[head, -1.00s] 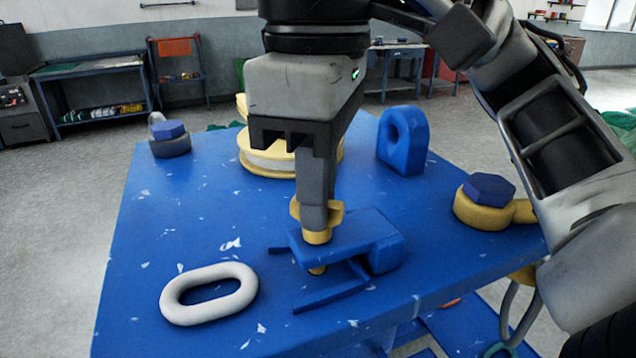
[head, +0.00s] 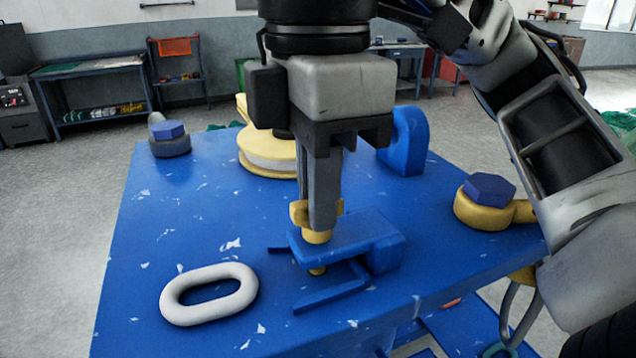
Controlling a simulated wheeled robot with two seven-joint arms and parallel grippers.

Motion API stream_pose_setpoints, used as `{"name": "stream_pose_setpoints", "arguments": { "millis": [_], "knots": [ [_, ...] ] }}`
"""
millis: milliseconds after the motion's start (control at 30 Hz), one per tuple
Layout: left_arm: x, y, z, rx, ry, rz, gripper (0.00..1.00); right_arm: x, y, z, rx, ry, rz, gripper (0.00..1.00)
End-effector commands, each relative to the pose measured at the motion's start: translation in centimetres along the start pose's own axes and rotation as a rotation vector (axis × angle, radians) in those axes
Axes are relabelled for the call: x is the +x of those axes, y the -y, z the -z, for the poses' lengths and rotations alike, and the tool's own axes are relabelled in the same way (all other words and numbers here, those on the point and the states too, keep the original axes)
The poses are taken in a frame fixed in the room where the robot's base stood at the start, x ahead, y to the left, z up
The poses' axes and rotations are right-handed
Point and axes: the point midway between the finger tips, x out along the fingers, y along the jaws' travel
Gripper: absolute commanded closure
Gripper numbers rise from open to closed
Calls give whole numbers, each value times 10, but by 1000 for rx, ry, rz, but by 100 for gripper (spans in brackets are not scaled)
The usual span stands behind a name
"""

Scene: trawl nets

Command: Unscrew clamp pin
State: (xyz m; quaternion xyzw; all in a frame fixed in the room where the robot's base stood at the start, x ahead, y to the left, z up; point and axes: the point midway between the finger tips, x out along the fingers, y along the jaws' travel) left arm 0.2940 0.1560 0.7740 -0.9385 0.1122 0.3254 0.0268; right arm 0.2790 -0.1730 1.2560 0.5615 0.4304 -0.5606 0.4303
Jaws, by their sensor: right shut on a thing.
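The yellow clamp pin (head: 316,236) stands upright in the blue clamp (head: 362,238) on the blue table. Its lower end shows below the clamp's upper plate, above the open slot. My right gripper (head: 323,212) points straight down from above and is shut on the pin's winged yellow head. The gripper's fingers hide part of that head. My left gripper is not in view.
A white oval link (head: 209,272) lies on the blue table (head: 190,215) left of the clamp. A yellow spool (head: 268,160) and a blue padeye (head: 411,140) stand behind my gripper. Blue-topped bolts sit at the right (head: 483,203) and back left (head: 170,140).

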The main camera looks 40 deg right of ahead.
Motion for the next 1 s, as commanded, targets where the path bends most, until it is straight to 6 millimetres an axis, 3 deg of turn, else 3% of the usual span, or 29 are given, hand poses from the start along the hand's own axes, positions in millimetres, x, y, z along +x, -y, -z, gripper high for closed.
{"name": "stream_pose_setpoints", "arguments": {
  "millis": [467,500,567,1000],
  "knots": [
    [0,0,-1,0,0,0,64,3,2,0,-18,5,8,100],
    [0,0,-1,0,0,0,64,3,1,0,-18,5,8,79],
    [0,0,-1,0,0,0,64,3,1,0,-16,4,6,68],
    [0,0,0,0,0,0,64,0,0,0,-12,1,1,68]
  ]
}}
